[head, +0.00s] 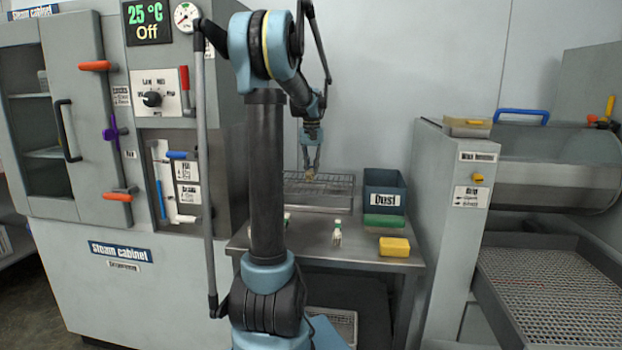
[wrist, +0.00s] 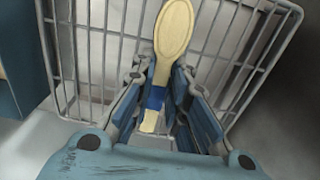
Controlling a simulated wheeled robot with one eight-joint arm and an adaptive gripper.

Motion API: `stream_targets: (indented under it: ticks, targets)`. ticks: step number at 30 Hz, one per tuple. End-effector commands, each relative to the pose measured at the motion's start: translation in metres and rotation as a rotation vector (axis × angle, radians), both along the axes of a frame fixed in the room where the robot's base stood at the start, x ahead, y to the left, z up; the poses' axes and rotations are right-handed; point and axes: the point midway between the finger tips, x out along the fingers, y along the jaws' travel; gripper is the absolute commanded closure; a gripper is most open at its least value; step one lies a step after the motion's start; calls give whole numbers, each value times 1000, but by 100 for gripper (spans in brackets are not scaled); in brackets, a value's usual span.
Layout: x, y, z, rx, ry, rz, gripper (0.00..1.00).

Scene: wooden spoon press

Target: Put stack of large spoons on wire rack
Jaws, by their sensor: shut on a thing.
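My gripper (head: 311,166) is above the wire rack (head: 335,187) at the back of the metal table. In the wrist view my gripper (wrist: 165,112) is shut on the stack of large spoons (wrist: 174,28). The top spoon is pale wood, with its bowl pointing away from the gripper and a blue band around its handle. Any spoons beneath it are hidden. The wire rack (wrist: 108,22) shows behind and below the spoons in the wrist view. I cannot tell whether the spoons touch it. In the head view the spoons are a small tan patch.
A dark bin labelled Dust (head: 372,196) stands right of the rack. A green block (head: 384,222), a yellow block (head: 394,247) and a small white-and-green item (head: 337,233) are on the table (head: 365,258). A steam cabinet (head: 110,262) stands left, a drum machine (head: 545,170) right.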

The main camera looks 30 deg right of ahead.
Motion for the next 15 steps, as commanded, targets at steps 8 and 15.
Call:
stream_targets:
  ticks: [8, 15]
  targets:
    - [0, 1, -33, 0, 0, 1, 100]
    - [0, 1, -34, 0, 0, 1, 100]
